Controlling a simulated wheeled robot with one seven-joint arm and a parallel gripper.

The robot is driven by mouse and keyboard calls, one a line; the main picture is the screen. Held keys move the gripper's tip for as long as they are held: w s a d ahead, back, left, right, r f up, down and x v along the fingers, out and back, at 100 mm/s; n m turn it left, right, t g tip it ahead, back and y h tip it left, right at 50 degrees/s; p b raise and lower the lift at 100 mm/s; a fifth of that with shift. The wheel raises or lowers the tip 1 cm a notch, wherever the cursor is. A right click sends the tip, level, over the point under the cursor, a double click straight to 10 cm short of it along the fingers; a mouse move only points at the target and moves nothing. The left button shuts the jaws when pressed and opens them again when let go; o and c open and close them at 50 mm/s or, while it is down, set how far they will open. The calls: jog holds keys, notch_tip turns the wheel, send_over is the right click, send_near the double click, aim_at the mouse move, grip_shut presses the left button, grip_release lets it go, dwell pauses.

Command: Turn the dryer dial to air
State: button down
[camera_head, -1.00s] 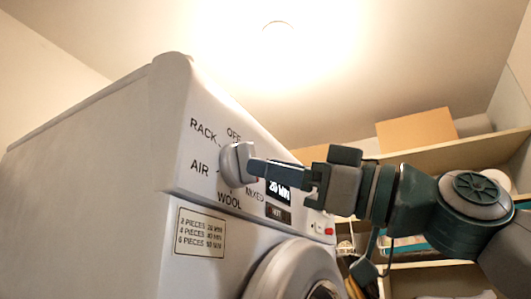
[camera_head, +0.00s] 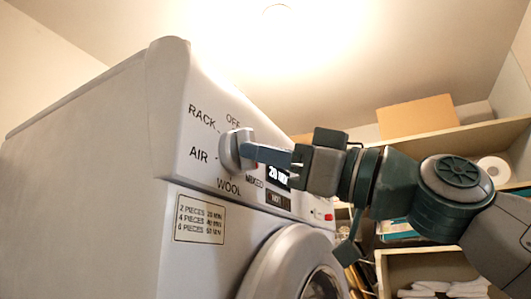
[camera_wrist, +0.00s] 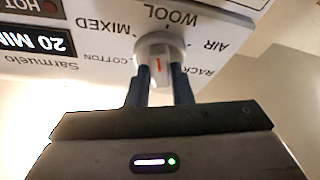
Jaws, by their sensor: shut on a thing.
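The dryer dial (camera_head: 232,151) is a round pale knob on the slanted control panel. OFF, RACK, AIR, WOOL and MIXED are printed around it. My gripper (camera_head: 252,152) reaches in from the right and is shut on the dial. In the wrist view the dial (camera_wrist: 158,52) sits between my two dark fingers (camera_wrist: 160,82), one on each side. A short red mark shows on the knob and runs roughly towards the WOOL side in the picture. I cannot tell exactly which label it lines up with. The AIR label (camera_head: 199,155) is left of the dial in the head view.
The white dryer (camera_head: 90,160) fills the left, with its round door (camera_head: 262,268) below the panel. A lit display (camera_head: 279,176) is right of the dial, partly behind my gripper. Shelves (camera_head: 440,150) with a cardboard box (camera_head: 415,117) stand at the right.

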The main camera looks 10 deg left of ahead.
jog(key=shift+m, duration=0.3)
jog(key=shift+s+a+r+m+t+h+p, duration=0.15)
jog(key=shift+m+t+h+p, duration=0.75)
jog(key=shift+m, duration=2.55)
jog(key=shift+s+m+t+h+p, duration=0.2)
jog(key=shift+m+t+h, duration=1.25)
jog(key=shift+m, duration=2.05)
jog(key=shift+s+a+r+m+t+h+p, duration=0.15)
jog(key=shift+m+t+h+p, duration=0.5)
jog(key=shift+m+t, duration=1.85)
jog(key=shift+f+m+g, duration=0.1)
jog(key=shift+m+g, duration=0.85)
jog(key=shift+m, duration=0.2)
jog(key=c, duration=1.3)
grip_release()
jog(key=shift+d, duration=0.1)
